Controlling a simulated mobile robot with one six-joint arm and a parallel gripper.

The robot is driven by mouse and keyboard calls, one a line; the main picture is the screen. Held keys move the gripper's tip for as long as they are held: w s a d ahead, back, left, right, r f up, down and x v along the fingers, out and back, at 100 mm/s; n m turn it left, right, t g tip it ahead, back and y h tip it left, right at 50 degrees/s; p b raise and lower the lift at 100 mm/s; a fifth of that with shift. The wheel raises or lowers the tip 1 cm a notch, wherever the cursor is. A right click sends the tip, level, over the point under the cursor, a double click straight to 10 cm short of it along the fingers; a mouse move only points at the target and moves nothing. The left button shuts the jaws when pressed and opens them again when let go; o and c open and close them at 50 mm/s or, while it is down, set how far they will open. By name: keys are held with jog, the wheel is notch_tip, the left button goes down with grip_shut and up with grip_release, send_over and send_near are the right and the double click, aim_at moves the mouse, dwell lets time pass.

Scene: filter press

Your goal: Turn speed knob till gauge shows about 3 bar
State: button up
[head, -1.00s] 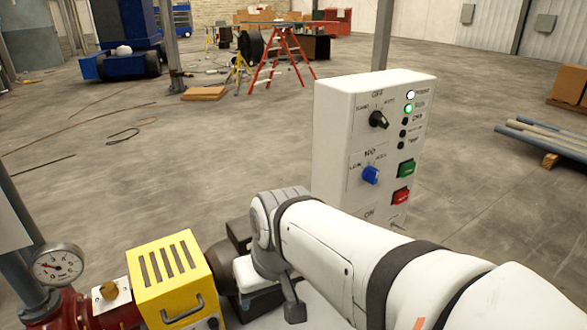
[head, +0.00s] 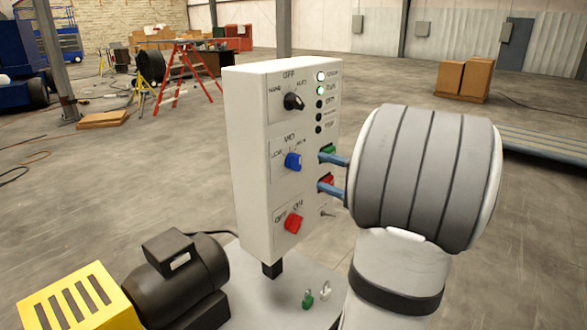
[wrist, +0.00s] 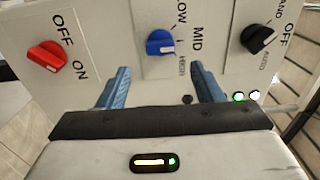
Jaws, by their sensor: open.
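The blue speed knob (head: 293,161) is the middle knob on the front of the white control panel (head: 248,160), marked LOW, MID and HIGH. My gripper (head: 321,172) is open in front of the panel's right side, near the green and red buttons. In the wrist view my gripper (wrist: 160,72) has its two blue fingers apart, with the knob between and beyond them, untouched. The gauge is in neither view now.
A black selector knob (head: 294,102) sits above the blue knob, and a red OFF/ON knob (head: 293,223) below it. A green padlock (head: 308,299) is on the base plate. A black motor (head: 178,278) and yellow guard (head: 78,305) stand at lower left.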

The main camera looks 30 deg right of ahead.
aim_at(300, 164)
jog(key=p+x, duration=0.1)
jog(key=x, duration=0.7)
jog(key=shift+a+p, duration=0.1)
jog(key=shift+p, duration=0.25)
jog(key=shift+c, duration=0.3)
jog(key=c, duration=0.9)
